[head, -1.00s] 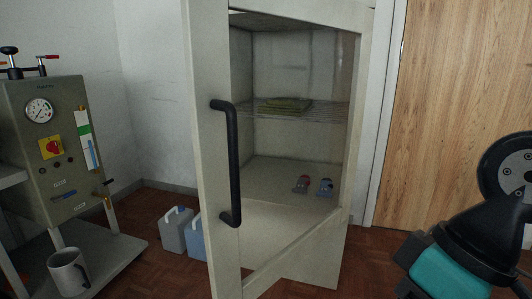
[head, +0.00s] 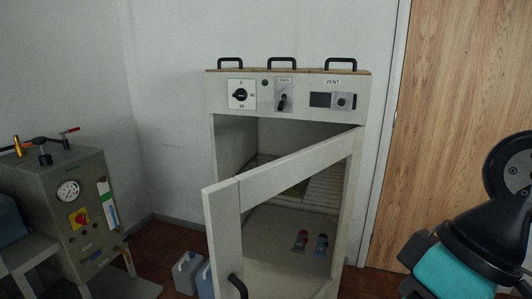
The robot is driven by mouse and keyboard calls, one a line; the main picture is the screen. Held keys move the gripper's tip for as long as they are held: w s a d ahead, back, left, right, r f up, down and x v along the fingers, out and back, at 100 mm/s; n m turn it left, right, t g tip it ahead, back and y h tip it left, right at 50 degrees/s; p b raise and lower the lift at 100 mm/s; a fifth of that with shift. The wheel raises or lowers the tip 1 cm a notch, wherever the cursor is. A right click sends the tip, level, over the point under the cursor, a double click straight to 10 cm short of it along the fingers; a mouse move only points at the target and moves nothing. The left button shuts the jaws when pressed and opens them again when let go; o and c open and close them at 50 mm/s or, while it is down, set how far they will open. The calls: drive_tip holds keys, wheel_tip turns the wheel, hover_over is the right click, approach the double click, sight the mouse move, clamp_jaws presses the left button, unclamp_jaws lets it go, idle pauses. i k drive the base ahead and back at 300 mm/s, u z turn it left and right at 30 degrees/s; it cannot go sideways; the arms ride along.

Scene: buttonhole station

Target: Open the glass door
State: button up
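The glass door (head: 224,225) has a pale frame around a clear pane. It is ajar on the front of a pale cabinet (head: 225,92), swung out toward me from its right side. A gap shows above its top rail, between door and cabinet. Its black bar handle (head: 237,286) is on the left stile; only the upper end shows, cut off by the bottom edge. My gripper is not in view; only a black and teal part of my arm shows at the right. Nothing of mine touches the door in this view.
A grey machine (head: 85,180) stands left, and jugs (head: 186,272) on the floor. A wooden door (head: 455,130) is at the right.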

sight(224, 202)
drive_tip(key=u, duration=2.65)
drive_tip(key=i, duration=1.6)
drive_tip(key=z, duration=2.7)
